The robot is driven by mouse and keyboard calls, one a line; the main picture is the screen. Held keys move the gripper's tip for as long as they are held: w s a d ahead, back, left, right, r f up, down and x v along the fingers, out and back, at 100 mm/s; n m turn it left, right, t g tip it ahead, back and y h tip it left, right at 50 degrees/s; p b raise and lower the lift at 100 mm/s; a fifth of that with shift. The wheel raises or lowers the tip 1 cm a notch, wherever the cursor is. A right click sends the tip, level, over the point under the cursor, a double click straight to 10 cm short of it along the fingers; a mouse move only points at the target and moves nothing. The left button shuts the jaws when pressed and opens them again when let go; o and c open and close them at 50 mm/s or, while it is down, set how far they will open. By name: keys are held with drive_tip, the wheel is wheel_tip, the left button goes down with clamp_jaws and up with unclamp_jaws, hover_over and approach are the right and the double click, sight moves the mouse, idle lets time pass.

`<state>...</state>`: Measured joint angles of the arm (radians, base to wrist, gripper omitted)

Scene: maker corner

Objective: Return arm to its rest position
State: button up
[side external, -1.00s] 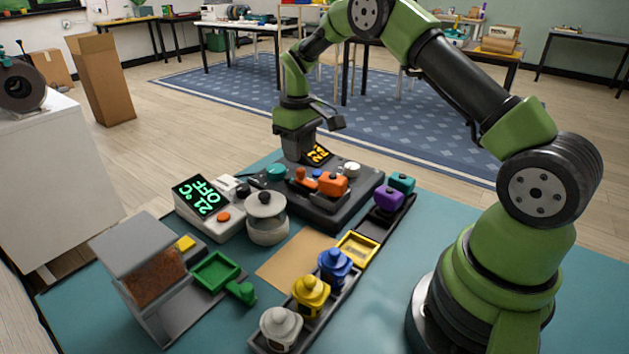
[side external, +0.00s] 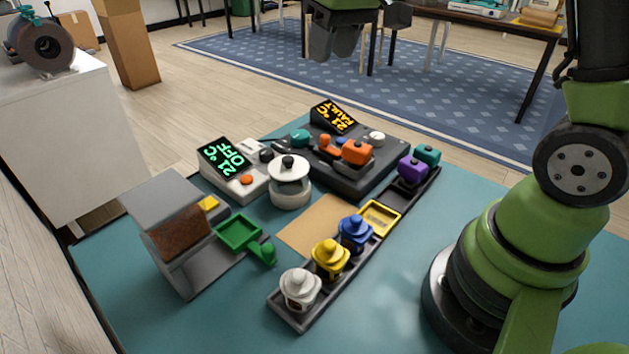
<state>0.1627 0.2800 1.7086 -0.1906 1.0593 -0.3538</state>
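My gripper (side external: 335,42) hangs at the top edge of the side external view, high above the far side of the bench and apart from everything on it. Its dark fingers point down and nothing shows below them. Their gap is not clear from this angle. My forearm and upper links are mostly cut off by the top of the picture. My green and black base stands at the right.
On the teal bench (side external: 400,290) stand a device reading "21°C FAULT" (side external: 338,117), another reading "21°C OFF" (side external: 225,158), a round pot (side external: 289,187), a hopper (side external: 170,230), a green tray (side external: 239,231) and a dark rack (side external: 397,200) holding several coloured containers.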

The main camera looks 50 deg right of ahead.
drive_tip(key=s+a+r+m+t, duration=0.1)
drive_tip(key=s+a+r+t, duration=0.1)
drive_tip(key=s, duration=0.7)
drive_tip(key=s+a+r+m+t+y, duration=0.1)
drive_tip(key=s+a+r+t, duration=0.1)
drive_tip(key=s+a, duration=0.3)
drive_tip(key=s, duration=0.4)
drive_tip(key=shift+s+y, duration=0.25)
drive_tip(key=shift+y, duration=0.05)
